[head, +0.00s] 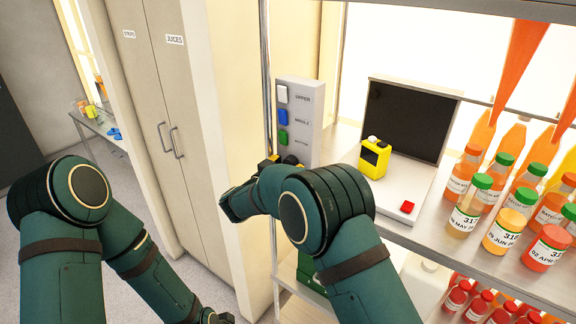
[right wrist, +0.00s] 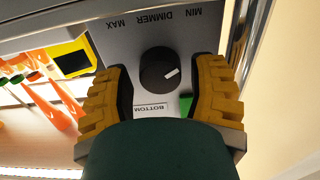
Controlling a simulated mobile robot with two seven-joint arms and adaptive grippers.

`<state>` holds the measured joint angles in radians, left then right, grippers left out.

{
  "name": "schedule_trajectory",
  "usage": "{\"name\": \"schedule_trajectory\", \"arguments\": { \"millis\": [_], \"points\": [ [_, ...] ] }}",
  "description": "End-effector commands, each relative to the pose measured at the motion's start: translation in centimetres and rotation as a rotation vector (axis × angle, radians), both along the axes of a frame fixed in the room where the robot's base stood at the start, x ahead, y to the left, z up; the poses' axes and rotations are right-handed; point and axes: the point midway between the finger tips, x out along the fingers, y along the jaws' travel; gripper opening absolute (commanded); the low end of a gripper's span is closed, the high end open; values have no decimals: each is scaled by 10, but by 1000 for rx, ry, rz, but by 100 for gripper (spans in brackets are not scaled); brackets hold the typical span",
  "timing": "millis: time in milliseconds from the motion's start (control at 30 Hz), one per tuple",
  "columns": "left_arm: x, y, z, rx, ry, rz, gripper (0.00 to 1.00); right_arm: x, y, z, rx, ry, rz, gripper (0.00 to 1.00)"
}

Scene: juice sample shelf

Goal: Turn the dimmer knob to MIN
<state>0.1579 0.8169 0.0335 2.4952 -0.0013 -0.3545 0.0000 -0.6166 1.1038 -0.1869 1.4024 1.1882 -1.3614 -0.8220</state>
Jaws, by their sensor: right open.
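The dimmer knob (right wrist: 155,67) is a round black dial on a grey switch panel (head: 306,108). In the right wrist view the panel is upside down. The knob's white mark points right and slightly up in that picture, toward the side of the MIN label (right wrist: 205,12); the MAX label (right wrist: 115,22) is at the upper left. My right gripper (right wrist: 161,73) is open, its yellow fingers on either side of the knob with gaps to it. In the head view my right gripper (head: 268,162) is at the panel's lower part, mostly hidden by its arm.
The panel has white, blue and green switches (head: 283,115). To its right, the shelf (head: 395,227) holds a yellow device (head: 374,158), a red button (head: 407,207) and several juice bottles (head: 501,233). A metal post (head: 267,90) and tall cabinets (head: 165,90) stand left.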

Motion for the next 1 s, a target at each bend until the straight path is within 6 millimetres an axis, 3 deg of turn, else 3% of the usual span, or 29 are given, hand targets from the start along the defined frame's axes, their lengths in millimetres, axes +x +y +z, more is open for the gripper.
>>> {"name": "schedule_trajectory", "arguments": {
  "millis": [600, 1000],
  "points": [
    [0, 0, 0, 0, 0, 0, 59, -84, 62, 0, 0, 0, 2, 57],
    [0, 0, 0, 0, 0, 0, 59, -94, 68, 1, 0, -1, -1, 57]
  ]
}}
